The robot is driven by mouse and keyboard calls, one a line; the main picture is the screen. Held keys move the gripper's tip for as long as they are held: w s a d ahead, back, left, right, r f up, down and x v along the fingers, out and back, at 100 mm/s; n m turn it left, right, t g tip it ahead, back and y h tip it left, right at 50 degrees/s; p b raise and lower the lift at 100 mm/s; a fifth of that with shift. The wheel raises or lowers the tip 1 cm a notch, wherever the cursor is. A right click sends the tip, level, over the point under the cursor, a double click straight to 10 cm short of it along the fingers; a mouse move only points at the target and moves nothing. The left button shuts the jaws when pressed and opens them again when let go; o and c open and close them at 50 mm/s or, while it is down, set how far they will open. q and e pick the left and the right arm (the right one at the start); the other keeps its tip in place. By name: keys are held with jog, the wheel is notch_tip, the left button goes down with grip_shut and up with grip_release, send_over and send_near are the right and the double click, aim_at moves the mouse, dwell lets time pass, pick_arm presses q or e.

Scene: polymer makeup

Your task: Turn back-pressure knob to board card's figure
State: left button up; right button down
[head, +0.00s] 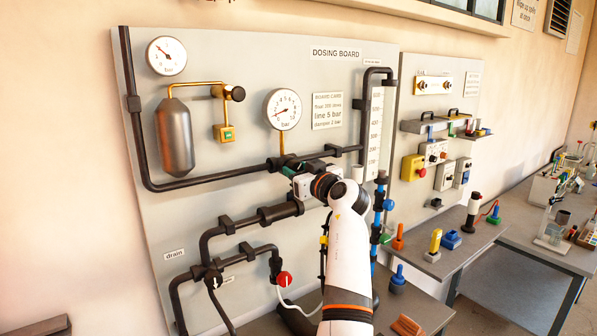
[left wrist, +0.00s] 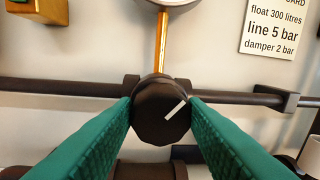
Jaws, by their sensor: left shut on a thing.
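The back-pressure knob (left wrist: 158,116) is dark and faceted, with a white pointer line aimed to the upper right in the left wrist view. My left gripper (head: 285,170) is shut on it, its green fingers (left wrist: 160,110) touching either side. In the head view the gripper mostly hides the knob. The round line gauge (head: 284,110) stands above on a brass stem (left wrist: 161,45); its needle leans left, but the exact reading is too small to tell. The board card (head: 327,110) reads line 5 bar, and also shows in the left wrist view (left wrist: 274,27). My right gripper is out of view.
Dark pipes (head: 225,173) run across the dosing board (head: 235,60) beside the knob. A second gauge (head: 166,56) and a grey vessel (head: 175,138) are at the upper left. A red valve handle (head: 284,279) is below. Shelves with tools stand to the right.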

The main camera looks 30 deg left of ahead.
pick_arm(q)
jog(key=shift+m, duration=0.4)
